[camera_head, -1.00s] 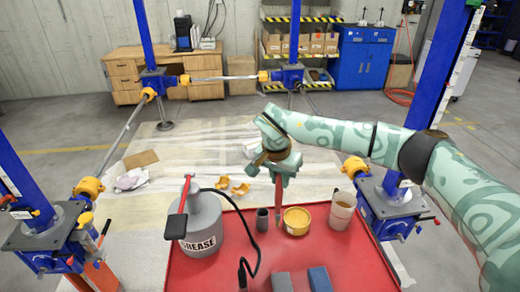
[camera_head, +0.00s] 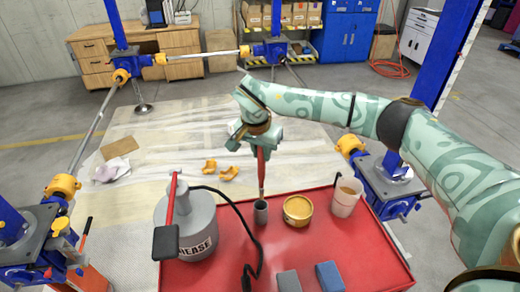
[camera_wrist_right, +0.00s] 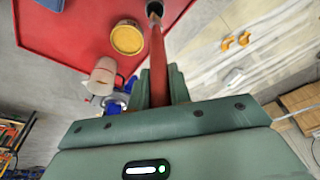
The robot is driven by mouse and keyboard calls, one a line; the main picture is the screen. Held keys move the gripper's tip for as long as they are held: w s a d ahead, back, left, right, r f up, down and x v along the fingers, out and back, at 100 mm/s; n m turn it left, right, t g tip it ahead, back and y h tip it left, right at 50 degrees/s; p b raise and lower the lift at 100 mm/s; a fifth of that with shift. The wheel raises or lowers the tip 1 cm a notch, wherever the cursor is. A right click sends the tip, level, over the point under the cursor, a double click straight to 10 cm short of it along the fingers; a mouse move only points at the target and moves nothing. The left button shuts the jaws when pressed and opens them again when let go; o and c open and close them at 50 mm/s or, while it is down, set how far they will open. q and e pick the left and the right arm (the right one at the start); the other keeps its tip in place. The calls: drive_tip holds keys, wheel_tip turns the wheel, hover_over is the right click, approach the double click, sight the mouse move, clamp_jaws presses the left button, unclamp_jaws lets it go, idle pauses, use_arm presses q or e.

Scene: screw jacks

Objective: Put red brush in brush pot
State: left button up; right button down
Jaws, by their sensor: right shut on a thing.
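My right gripper (camera_head: 262,142) is shut on the red brush (camera_head: 261,168), which hangs upright with its tip downward. The brush pot, a small dark grey cup (camera_head: 261,212), stands on the red table top. The brush tip lines up with the pot's mouth in the head view; I cannot tell whether it is just above the rim or slightly inside. In the wrist view the red brush (camera_wrist_right: 158,65) runs away from the jaws, its far end overlapping the dark pot at the top edge. My left gripper is not in view.
A yellow tin (camera_head: 297,210) stands close right of the pot, with a whitish cup (camera_head: 345,197) beyond it. A grey grease can (camera_head: 198,232) with a black hose is on the left. Blue (camera_head: 329,277) and grey (camera_head: 288,281) blocks lie in front on the red table (camera_head: 375,250).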

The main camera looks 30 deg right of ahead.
sight(261, 174)
drive_tip(key=b+x, duration=0.1)
drive_tip(key=x, duration=0.2)
drive_tip(key=shift+s+a+b, duration=0.1)
drive_tip(key=shift+a+b, duration=0.15)
drive_tip(key=shift+b, duration=0.1)
drive_tip(key=shift+f, duration=0.3)
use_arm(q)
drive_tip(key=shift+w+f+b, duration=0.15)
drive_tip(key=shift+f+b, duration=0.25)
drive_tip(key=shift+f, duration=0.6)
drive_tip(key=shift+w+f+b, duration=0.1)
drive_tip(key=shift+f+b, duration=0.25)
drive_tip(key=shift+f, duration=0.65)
use_arm(e)
drive_tip(key=shift+s+a+x, duration=0.1)
drive_tip(key=shift+a+x, duration=0.05)
drive_tip(key=shift+x, duration=0.7)
drive_tip(key=shift+s+a+x, duration=0.15)
drive_tip(key=shift+x, duration=0.7)
drive_tip(key=shift+s+a+x, duration=0.1)
drive_tip(key=shift+a+x, duration=0.05)
drive_tip(key=shift+x, duration=0.7)
drive_tip(key=shift+f, duration=0.15)
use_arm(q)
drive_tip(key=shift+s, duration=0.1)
use_arm(e)
drive_tip(key=c, duration=1.2)
unclamp_jaws()
